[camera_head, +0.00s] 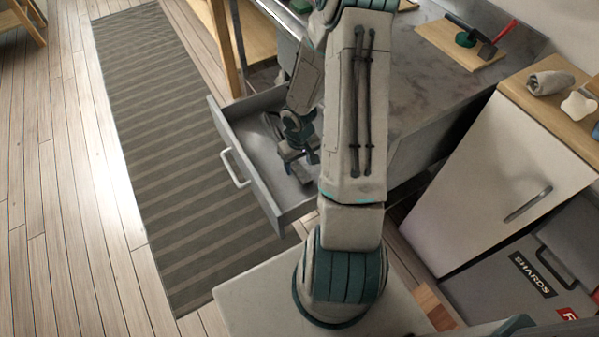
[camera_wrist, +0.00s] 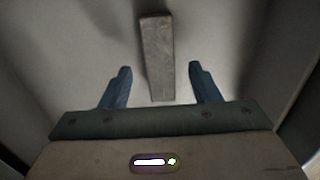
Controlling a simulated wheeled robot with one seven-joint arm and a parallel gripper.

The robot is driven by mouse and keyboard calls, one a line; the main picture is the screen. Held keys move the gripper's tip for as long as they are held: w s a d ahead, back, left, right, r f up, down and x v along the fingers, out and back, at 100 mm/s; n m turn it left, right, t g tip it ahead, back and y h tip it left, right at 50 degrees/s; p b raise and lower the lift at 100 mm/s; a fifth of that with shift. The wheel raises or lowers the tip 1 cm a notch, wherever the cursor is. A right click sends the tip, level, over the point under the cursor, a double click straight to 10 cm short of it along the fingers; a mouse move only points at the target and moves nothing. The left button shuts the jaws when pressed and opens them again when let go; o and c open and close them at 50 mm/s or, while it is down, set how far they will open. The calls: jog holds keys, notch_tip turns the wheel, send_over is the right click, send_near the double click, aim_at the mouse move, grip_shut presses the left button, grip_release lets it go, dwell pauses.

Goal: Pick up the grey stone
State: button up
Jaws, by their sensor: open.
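A long grey stone block (camera_wrist: 157,58) lies on the floor of the open drawer, seen in the wrist view. Its near end lies between the lines of my two fingers, and its far end reaches beyond the fingertips. My gripper (camera_wrist: 160,68) is open, with one blue finger on each side of the stone and a gap to both. I cannot tell how far above the drawer floor the fingertips are. In the head view my gripper (camera_head: 298,158) is down inside the grey drawer (camera_head: 262,180); my arm hides part of the drawer, and I cannot make out the stone there.
The drawer walls stand close around my gripper. A grey worktop (camera_head: 425,60) is above and right of the drawer, with a wooden board (camera_head: 450,45) and tools on it. A white cabinet (camera_head: 500,190) stands at right. A striped rug (camera_head: 170,130) covers the floor at left.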

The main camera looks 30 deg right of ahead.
notch_tip(320, 180, down, 2)
jog(key=shift+f, duration=0.1)
jog(key=c, duration=1.2)
